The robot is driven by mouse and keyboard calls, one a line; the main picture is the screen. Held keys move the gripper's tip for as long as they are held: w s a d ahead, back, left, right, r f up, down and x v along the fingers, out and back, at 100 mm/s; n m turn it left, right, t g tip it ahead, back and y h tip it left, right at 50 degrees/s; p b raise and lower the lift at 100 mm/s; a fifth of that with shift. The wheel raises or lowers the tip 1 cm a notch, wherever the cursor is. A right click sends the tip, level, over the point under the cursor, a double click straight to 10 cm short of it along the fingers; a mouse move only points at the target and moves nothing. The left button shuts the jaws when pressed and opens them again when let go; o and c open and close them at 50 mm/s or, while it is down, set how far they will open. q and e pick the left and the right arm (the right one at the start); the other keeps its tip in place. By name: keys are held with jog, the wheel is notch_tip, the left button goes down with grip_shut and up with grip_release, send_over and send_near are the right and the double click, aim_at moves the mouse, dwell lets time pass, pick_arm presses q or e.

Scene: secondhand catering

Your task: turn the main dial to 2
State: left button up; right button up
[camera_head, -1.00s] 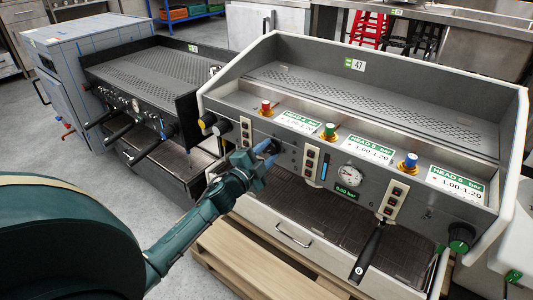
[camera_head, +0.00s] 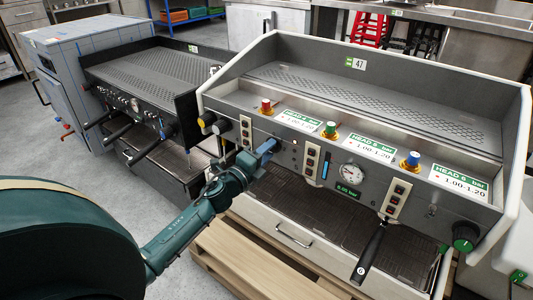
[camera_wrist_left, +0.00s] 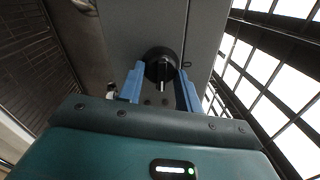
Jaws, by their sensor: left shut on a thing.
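The espresso machine (camera_head: 352,95) stands ahead with its grey front panel facing me. My left gripper (camera_head: 268,147) reaches its left-centre front; the blue fingers cover the dial there in the head view. In the left wrist view, the round black main dial (camera_wrist_left: 161,62) with a raised grip bar sits on the panel. My right gripper is not in view.
A pressure gauge (camera_head: 352,173) and green display (camera_head: 347,193) sit right of the dial. A black-handled portafilter (camera_head: 369,253) juts out farther right. A black knob with a green ring (camera_head: 463,236) is at the right end. A second machine (camera_head: 150,80) stands at left.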

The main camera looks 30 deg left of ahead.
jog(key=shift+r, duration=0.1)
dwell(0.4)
pick_arm(q)
jog(key=o, duration=1)
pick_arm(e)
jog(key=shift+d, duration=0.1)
pick_arm(q)
jog(key=shift+s, duration=0.1)
jog(key=shift+s+a+f+p, duration=0.15)
jog(key=shift+s, duration=2)
jog(key=shift+s+a+f+p, duration=0.15)
jog(key=shift+s+a, duration=0.05)
jog(key=shift+s, duration=2)
jog(key=shift+s+a+f+p, duration=0.15)
jog(key=shift+s, duration=2)
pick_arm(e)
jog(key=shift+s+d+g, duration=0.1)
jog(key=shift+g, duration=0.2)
